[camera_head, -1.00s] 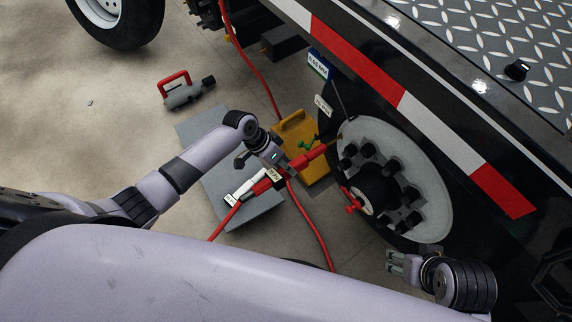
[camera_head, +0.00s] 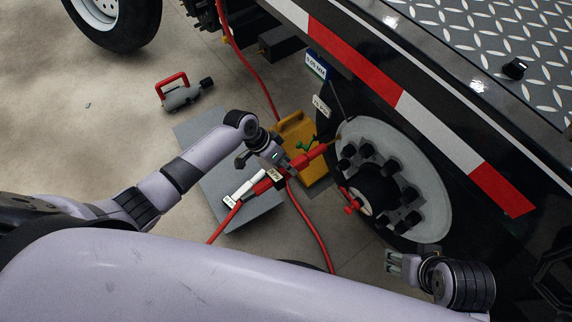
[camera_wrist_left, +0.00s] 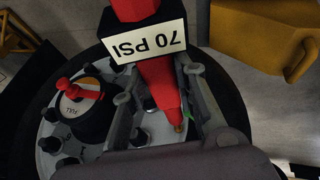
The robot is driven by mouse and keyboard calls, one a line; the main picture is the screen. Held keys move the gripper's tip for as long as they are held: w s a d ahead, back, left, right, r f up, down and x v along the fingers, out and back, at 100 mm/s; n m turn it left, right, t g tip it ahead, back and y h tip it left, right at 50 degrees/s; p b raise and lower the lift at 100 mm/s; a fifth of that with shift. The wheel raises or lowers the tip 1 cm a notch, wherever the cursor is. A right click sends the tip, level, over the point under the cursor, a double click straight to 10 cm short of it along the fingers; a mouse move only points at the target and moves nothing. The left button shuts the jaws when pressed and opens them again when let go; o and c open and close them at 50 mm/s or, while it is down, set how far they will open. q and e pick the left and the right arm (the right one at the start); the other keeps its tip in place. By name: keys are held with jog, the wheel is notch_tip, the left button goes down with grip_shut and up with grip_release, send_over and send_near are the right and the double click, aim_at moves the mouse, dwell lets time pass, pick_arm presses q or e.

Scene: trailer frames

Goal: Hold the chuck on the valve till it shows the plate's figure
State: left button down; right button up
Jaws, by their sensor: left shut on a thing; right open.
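My left gripper (camera_head: 283,168) is shut on the red inflator (camera_head: 263,185), which has a red hose at its lower end. Its red chuck (camera_head: 315,156) points at the wheel (camera_head: 430,195) near the rim's left edge; it also shows in the left wrist view (camera_wrist_left: 160,85). The valve is not clear, and I cannot tell whether the tip touches it. The inflator's readout (camera_wrist_left: 148,43) shows 70 PSI, upside down in the wrist view. A small white plate (camera_head: 321,106) above the tyre ends in PSI; its figure is too small to read surely. My right gripper (camera_head: 400,263) is open and empty below the wheel.
A yellow case (camera_head: 294,127) stands on the floor behind the inflator, beside a grey mat (camera_head: 262,215). A grey tool with a red handle (camera_head: 180,94) lies further left. The trailer's edge (camera_head: 440,130) overhangs the wheel. Red hose crosses the floor.

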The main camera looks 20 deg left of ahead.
pick_arm(q)
jog(key=shift+w+d, duration=0.3)
jog(key=shift+w, duration=0.1)
dwell(0.8)
jog(key=shift+r, duration=0.1)
dwell(0.9)
